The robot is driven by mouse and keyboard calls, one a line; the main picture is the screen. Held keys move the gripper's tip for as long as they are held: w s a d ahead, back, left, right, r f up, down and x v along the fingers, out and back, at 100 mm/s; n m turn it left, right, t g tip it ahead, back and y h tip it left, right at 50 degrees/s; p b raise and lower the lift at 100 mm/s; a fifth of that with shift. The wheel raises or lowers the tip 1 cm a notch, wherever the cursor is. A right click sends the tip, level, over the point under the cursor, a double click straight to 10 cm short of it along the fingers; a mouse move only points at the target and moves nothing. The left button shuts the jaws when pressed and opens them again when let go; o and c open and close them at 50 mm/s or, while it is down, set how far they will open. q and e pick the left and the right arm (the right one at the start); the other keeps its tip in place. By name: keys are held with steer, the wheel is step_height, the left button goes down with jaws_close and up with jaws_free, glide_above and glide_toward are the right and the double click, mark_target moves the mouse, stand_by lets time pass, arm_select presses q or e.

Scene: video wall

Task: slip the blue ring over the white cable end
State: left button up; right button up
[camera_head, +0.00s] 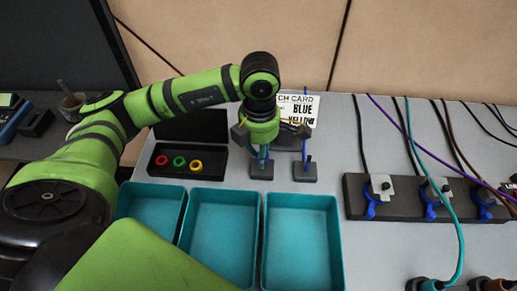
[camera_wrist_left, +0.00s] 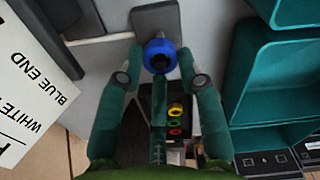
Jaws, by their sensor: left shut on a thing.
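My left gripper (camera_head: 262,150) points down over a small dark stand (camera_head: 261,172) behind the teal trays. In the left wrist view the gripper's fingertips (camera_wrist_left: 160,62) are closed on the two sides of the blue ring (camera_wrist_left: 160,54). I cannot tell whether the ring is around anything. A second stand (camera_head: 305,172) with a thin upright blue piece is just to the right. I cannot make out which end is the white cable's. My right gripper is not in view.
A black box (camera_head: 190,174) holds red, green and yellow rings. Teal trays (camera_head: 264,240) fill the front. A printed card (camera_head: 300,108) stands behind the stands. A dark strip (camera_head: 400,208) with clamps and several cables is on the right.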

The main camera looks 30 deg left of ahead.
arm_select(q)
steer(key=o, duration=0.9)
step_height(320, 180, up, 12)
steer(key=shift+d+r, duration=0.1)
steer(key=shift+s, duration=0.1)
stand_by(0.5)
